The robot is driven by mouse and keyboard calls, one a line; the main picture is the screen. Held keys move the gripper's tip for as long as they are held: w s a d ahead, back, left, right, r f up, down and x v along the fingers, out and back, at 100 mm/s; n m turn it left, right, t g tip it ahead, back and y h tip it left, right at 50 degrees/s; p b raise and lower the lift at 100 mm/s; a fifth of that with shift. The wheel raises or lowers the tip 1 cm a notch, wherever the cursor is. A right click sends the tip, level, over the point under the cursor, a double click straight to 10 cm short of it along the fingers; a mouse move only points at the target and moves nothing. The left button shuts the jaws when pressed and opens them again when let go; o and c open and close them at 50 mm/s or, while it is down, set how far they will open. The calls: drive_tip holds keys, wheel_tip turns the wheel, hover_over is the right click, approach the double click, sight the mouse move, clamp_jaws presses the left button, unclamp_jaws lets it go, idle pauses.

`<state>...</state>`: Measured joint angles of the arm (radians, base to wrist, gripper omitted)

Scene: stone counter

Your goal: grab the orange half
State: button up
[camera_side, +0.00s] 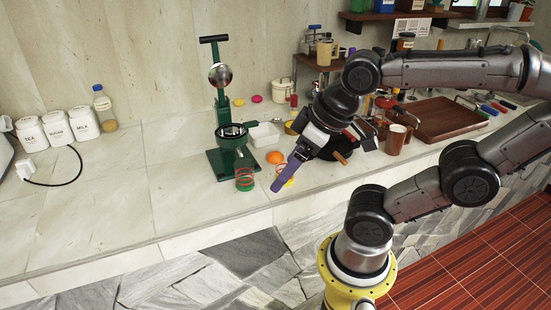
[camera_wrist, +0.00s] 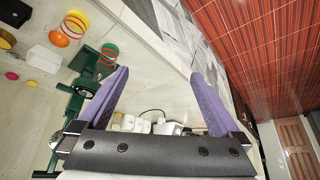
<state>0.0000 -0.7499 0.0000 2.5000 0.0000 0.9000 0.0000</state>
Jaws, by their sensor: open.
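An orange fruit piece (camera_side: 275,157) lies on the pale stone counter, right of the green press; I cannot tell whether it is a half. In the wrist view it is the orange shape (camera_wrist: 59,39) at the upper left, outside my fingers. My gripper (camera_wrist: 158,73) has purple fingers spread wide with nothing between them. In the side view its purple finger slants down over the counter's front part, to the right of and nearer than the orange piece, apart from it.
The green lever press (camera_side: 229,160) stands left of the orange piece. A green and red coil (camera_side: 244,178) stands before it, and a clear white tub (camera_side: 264,135) behind. A brown tray (camera_side: 440,118) is at right. The counter's left front is free.

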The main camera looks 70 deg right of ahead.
idle(0.6)
drive_tip(key=n+g+h, duration=0.4)
drive_tip(key=n, duration=1.8)
hover_over(275, 154)
drive_tip(key=s+a, duration=0.2)
drive_tip(key=f, duration=1.4)
drive_tip(key=shift+w+a+f, duration=0.1)
drive_tip(key=shift+w+f, duration=0.05)
drive_tip(key=shift+w, duration=0.05)
drive_tip(key=shift+w+x, duration=0.15)
drive_tip(key=shift+x, duration=1.35)
drive_tip(key=shift+w+x, duration=0.15)
drive_tip(key=shift+x, duration=1.35)
